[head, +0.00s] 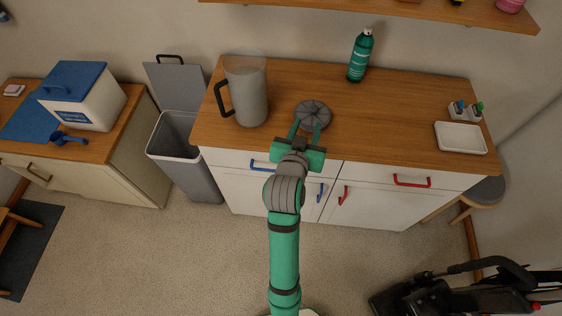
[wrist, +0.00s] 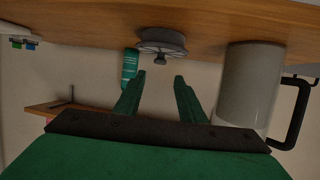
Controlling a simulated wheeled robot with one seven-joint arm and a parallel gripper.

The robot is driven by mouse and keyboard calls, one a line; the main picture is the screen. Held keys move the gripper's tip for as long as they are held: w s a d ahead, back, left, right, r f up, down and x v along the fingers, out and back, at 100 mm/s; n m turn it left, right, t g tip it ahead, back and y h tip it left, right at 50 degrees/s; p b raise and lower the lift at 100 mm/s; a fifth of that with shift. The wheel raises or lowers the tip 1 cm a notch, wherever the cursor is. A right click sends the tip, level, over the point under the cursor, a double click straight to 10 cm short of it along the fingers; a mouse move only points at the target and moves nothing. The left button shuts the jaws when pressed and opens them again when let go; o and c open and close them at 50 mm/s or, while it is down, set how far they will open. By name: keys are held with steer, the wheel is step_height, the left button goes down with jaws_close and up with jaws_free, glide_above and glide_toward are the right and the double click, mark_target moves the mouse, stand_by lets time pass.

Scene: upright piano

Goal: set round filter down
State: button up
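The round filter (head: 314,114) is a dark grey ribbed disc on the wooden counter top (head: 400,105), between the pitcher and the green bottle. In the wrist view, which is upside down, the filter (wrist: 163,42) rests against the wood with a small knob pointing toward me. My gripper (head: 307,126) is at the filter's near side, above the counter's front. Its two green fingers are spread with nothing between them. In the wrist view the gripper's fingertips (wrist: 160,77) stop short of the filter, with a visible gap around the knob.
A grey pitcher (head: 246,92) with a black handle stands left of the filter. A green bottle (head: 360,56) stands behind right. A white tray (head: 461,138) and small bottles (head: 466,112) are at the right end. An open grey bin (head: 180,140) stands left of the cabinet.

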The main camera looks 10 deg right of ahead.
steer(key=s+a+f+n+t+y, duration=0.1)
steer(key=s+a+f+n+y, duration=0.1)
steer(key=s+a+f, duration=0.5)
steer(key=s+a+f+n+t+y, duration=0.1)
steer(key=s+a+f+n+y, duration=0.3)
steer(key=s, duration=0.6)
steer(key=s+a, duration=0.2)
steer(key=s, duration=0.7)
steer(key=s+a+r+m, duration=0.1)
steer(key=s+a, duration=0.1)
steer(key=s, duration=0.7)
steer(key=shift+r+t, duration=0.15)
steer(key=shift+t, duration=0.25)
